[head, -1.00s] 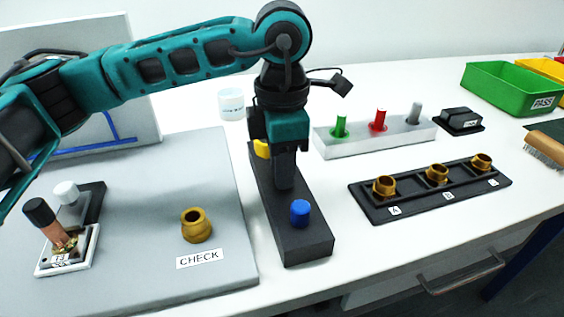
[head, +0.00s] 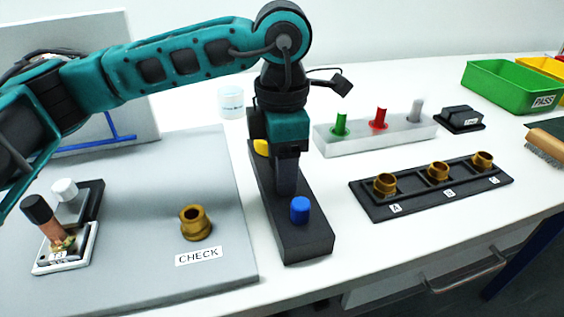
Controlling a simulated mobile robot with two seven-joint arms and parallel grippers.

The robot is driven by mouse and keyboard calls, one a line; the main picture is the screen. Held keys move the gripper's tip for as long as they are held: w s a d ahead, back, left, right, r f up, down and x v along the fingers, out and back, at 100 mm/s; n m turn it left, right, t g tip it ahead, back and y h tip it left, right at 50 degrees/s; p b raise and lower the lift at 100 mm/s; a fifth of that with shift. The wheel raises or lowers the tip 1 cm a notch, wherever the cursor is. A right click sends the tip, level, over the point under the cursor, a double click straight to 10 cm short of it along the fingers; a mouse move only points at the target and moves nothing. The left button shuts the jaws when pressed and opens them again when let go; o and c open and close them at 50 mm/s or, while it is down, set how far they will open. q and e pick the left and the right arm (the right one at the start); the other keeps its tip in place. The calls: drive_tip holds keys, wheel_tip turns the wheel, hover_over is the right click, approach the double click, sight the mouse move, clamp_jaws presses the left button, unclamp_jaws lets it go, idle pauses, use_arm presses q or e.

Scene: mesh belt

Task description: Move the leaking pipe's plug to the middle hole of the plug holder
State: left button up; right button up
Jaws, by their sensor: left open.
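A long dark bar (head: 307,247), which looks like the plug holder, stands in the middle of the table. A blue plug (head: 300,210) is at its near end and a yellow one (head: 261,148) at its far end, partly behind my gripper. My left gripper (head: 286,190) points down over the bar's middle. It is open; its fingers hide the middle hole and anything between them. Brass pipe fittings stand in a black tray (head: 377,212) marked with letters: one (head: 385,185), a second (head: 438,172) and a third (head: 482,161). Another brass fitting (head: 195,223) stands on the grey CHECK board (head: 140,180). My right gripper is out of view.
A white block (head: 340,148) with green, red and grey pegs stands behind the black tray. A small device (head: 60,245) with black- and white-capped parts is on the board's left. A white tub (head: 231,103) is behind my gripper. A green PASS bin (head: 512,92) and a brush (head: 546,142) are right.

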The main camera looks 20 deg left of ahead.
use_arm(q)
drive_tip(key=shift+f, duration=0.1)
wheel_tip(320, 180, up, 13)
drive_tip(key=p, duration=0.1)
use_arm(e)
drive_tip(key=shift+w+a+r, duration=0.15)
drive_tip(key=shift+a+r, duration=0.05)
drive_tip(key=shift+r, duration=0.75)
